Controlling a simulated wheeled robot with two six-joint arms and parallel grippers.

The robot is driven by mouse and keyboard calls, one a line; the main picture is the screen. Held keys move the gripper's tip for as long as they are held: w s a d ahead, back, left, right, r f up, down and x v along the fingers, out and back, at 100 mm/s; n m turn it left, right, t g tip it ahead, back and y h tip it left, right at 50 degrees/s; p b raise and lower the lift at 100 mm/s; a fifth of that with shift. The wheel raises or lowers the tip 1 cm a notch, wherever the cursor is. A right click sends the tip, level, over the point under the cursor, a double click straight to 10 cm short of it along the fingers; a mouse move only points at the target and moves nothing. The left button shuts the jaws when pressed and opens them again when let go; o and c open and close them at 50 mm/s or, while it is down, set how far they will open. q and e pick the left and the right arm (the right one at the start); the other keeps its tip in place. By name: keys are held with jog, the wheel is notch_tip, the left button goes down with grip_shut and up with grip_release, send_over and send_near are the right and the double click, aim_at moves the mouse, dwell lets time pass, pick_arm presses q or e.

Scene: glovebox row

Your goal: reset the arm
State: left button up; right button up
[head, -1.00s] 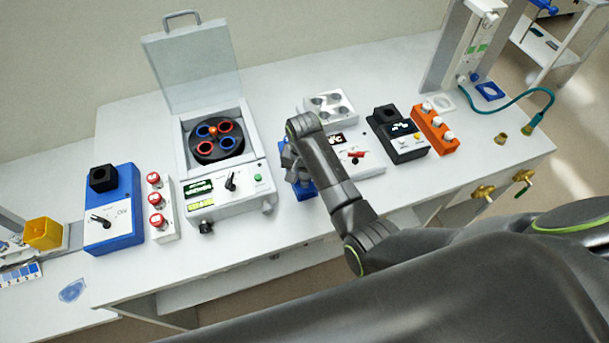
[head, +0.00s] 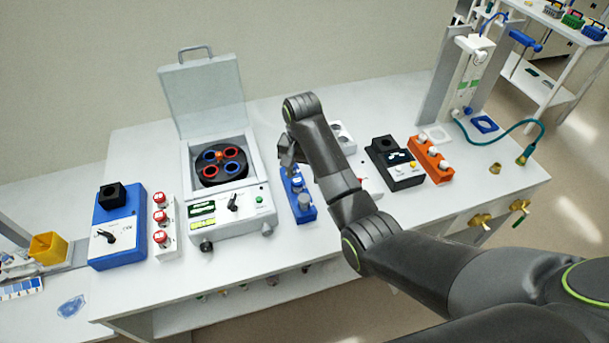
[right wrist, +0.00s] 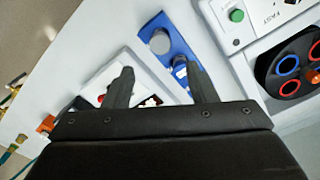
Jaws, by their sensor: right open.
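My right arm reaches in from the right in the head view, over the white bench (head: 240,262). Its gripper (head: 287,160) is open, above and behind the blue rack (head: 306,214), and partly hidden by the wrist. In the right wrist view the two gripper fingers (right wrist: 157,70) are spread apart with nothing between them. The blue rack (right wrist: 178,46) with grey-topped vials lies beyond the fingertips there, apart from them as far as I can tell. My left gripper is not in view.
The open-lidded centrifuge (head: 230,215) stands left of the rack, with a red-capped rack (head: 163,228) and a blue device (head: 118,235) further left. A black device (head: 395,163) and an orange rack (head: 430,160) stand to the right. A white device is partly hidden behind my arm.

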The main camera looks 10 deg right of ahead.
jog(key=s+d+f+n+t, duration=0.1)
jog(key=s+d+f, duration=0.4)
jog(key=s, duration=0.3)
jog(key=s+d+f+n+t, duration=0.1)
jog(key=s+d+f, duration=0.3)
jog(key=s+d, duration=0.3)
jog(key=s+d+r+n+t+h, duration=0.1)
jog(key=s+d+r+n, duration=0.15)
jog(key=s, duration=0.75)
jog(key=s+d+r+n+t+h, duration=0.1)
jog(key=s+d+r, duration=0.15)
jog(key=s, duration=0.85)
notch_tip(320, 180, down, 32)
jog(key=d+r+g+b, duration=0.1)
jog(key=d+g+b, duration=0.1)
jog(key=b, duration=0.6)
jog(key=s+f+b, duration=0.3)
jog(key=s+f, duration=0.4)
jog(key=f, duration=0.5)
jog(key=s+a+f+y+b, duration=0.1)
jog(key=s+f+b, duration=0.2)
jog(key=s+f, duration=0.5)
notch_tip(320, 180, down, 4)
jog(key=shift+a+r+g, duration=0.15)
jog(key=shift+a+g, duration=0.1)
jog(key=shift+g, duration=0.15)
